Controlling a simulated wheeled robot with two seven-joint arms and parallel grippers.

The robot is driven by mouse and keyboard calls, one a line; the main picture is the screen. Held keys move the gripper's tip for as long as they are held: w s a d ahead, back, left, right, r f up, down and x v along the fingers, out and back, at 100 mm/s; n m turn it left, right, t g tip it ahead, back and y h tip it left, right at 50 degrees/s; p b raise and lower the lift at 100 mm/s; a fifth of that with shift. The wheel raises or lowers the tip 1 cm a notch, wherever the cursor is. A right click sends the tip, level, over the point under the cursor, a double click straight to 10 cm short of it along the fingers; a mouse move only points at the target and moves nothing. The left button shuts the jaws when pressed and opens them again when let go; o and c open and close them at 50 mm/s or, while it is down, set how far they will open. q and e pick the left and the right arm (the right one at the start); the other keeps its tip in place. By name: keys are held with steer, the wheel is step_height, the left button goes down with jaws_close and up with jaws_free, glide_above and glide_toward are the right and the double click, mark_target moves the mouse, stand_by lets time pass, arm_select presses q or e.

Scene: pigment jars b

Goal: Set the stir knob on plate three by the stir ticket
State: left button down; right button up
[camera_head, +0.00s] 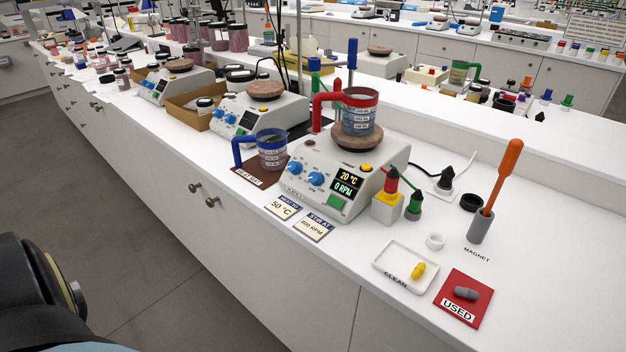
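The nearest stirring hotplate (335,170) stands on the white bench, with its label too small to read surely. Its front has two blue knobs, a left one (297,168) and a right one (316,179). I cannot read which is the stir knob. Its display (346,183) reads 20 °C and 0 RPM. The stir ticket (314,227) lies flat in front of it and seems to read 600 RPM. The heat ticket (283,207) beside it reads 50 °C. A beaker with a red handle (358,112) stands on the round top. Neither gripper is in view.
A blue-handled beaker (272,152) stands on a brown mat left of the hotplate. To the right are a yellow-and-white block (387,208), a CLEAN tray (392,258), a red USED mat (479,305) and an orange rod in a grey holder (481,227). Another hotplate (259,117) stands behind left.

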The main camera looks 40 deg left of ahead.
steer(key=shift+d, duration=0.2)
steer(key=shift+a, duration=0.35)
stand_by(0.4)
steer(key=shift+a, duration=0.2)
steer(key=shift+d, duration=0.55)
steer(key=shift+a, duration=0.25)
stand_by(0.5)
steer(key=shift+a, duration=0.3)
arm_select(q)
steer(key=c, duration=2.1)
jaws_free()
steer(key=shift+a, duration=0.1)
